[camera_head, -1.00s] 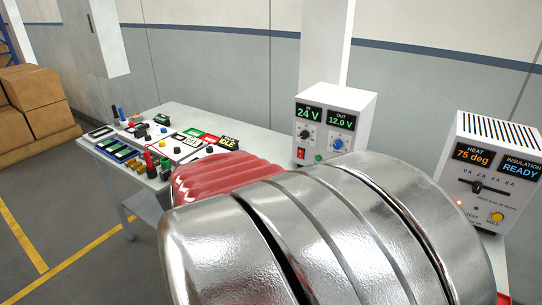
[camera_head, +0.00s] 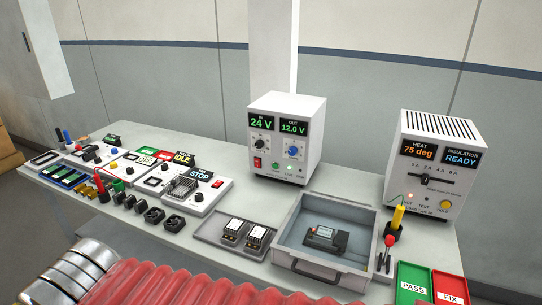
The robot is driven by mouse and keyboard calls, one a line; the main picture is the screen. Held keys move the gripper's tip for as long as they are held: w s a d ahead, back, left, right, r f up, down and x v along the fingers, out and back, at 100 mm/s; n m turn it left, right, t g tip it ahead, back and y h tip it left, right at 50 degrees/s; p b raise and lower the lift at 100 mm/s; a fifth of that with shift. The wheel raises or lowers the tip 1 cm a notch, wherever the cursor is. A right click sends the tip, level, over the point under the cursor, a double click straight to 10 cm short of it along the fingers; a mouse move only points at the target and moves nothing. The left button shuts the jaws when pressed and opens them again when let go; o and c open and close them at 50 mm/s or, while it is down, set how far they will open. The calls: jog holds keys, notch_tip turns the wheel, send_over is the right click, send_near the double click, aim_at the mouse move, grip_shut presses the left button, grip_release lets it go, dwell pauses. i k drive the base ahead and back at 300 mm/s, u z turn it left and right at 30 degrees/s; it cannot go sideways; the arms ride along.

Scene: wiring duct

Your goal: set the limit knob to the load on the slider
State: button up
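The slider (camera_head: 424,179) has a black handle on the white heat and insulation box (camera_head: 438,150) at the right. The handle lies near the low middle of a scale marked in amps; its exact reading is too small to tell. The white 24 V supply box (camera_head: 285,135) carries a black knob (camera_head: 259,142) and a blue knob (camera_head: 293,152). A dark module (camera_head: 325,235) with a small screen lies in the open grey case (camera_head: 352,274). I cannot read which dial is the limit knob. My gripper is out of view; only my silver and red arm shows.
Switch panels, plugs and black blocks crowd the left of the bench. Two white modules (camera_head: 244,233) sit on a flat tray. Probes (camera_head: 391,236) stand right of the case, beside the green PASS bin (camera_head: 412,284) and red FIX bin (camera_head: 449,288). My arm covers the near edge.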

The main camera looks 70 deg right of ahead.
aim_at(292, 150)
jog(key=k, duration=1)
jog(key=z, duration=0.65)
jog(key=i, duration=1.15)
jog(key=u, duration=0.45)
